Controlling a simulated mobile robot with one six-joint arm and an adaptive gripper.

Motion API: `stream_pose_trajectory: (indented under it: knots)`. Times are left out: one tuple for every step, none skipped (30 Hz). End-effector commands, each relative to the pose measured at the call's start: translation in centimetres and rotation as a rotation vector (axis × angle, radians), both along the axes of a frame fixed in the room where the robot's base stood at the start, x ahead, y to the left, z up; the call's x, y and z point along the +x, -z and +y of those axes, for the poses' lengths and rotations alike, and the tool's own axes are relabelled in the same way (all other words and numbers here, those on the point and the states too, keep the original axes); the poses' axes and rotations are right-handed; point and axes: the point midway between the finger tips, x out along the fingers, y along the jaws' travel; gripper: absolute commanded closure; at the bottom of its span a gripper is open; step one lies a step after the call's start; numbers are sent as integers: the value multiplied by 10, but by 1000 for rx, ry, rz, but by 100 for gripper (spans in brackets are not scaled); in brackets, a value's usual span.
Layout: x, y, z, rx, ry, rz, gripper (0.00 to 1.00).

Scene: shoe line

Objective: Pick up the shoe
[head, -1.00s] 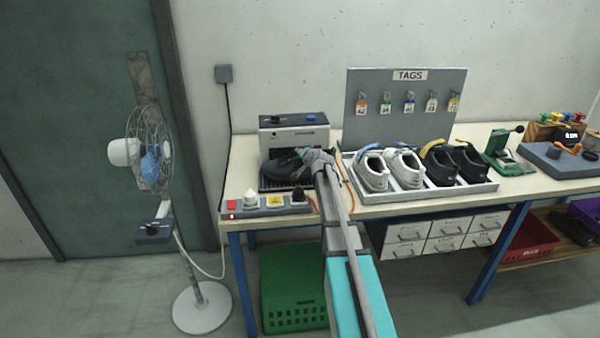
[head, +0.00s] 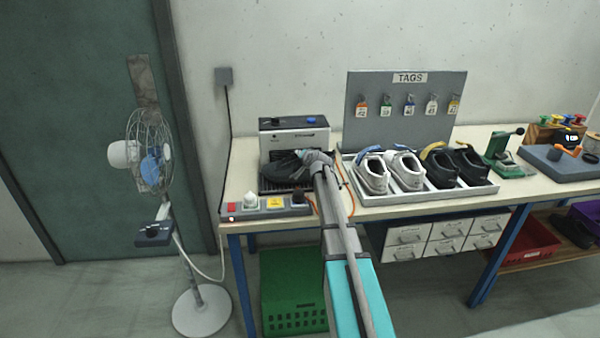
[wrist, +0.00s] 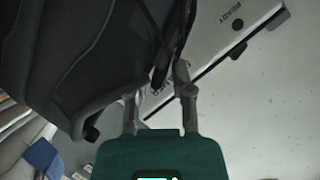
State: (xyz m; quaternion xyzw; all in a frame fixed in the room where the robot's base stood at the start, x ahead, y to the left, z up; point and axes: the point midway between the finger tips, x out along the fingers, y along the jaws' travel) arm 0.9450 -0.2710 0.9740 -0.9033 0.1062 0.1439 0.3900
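A dark grey and black shoe (head: 279,168) sits on the bed of a grey machine at the left end of the bench. My gripper (head: 316,158) is at the right end of this shoe, over its heel side. In the wrist view the shoe (wrist: 70,55) fills the upper left, very close. There my gripper's two fingers (wrist: 158,95) are apart, with a dark edge of the shoe reaching between them. The left fingertip is hidden by the shoe. I cannot tell whether the fingers press on it.
The grey machine (head: 294,138) stands behind the shoe, and a switch panel (head: 265,207) lies in front. A white tray (head: 430,198) with white and black shoes is close to the right. A tag board (head: 405,105) stands behind it. A fan (head: 150,155) is left of the bench.

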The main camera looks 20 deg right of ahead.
Motion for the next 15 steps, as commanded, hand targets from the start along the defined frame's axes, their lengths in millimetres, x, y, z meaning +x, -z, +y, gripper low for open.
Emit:
stream_pose_trajectory:
  knots:
    - [0, 0, 0, 0, 0, 0, 100]
    - [0, 0, 0, 0, 0, 0, 100]
    - [0, 0, 0, 0, 0, 0, 100]
    - [0, 0, 0, 0, 0, 0, 100]
    - [0, 0, 0, 0, 1, -1, 100]
    - [0, 0, 0, 0, 1, -1, 100]
    - [0, 0, 0, 0, 1, -1, 100]
    - [0, 0, 0, 0, 1, -1, 100]
    - [0, 0, 0, 0, 1, -1, 100]
    - [0, 0, 0, 0, 1, -1, 100]
    - [0, 0, 0, 0, 1, -1, 100]
    - [0, 0, 0, 0, 1, -1, 100]
    - [0, -1, 0, 0, 1, -1, 100]
    - [0, -1, 0, 0, 1, -1, 100]
    - [0, -2, 0, 0, 1, -1, 100]
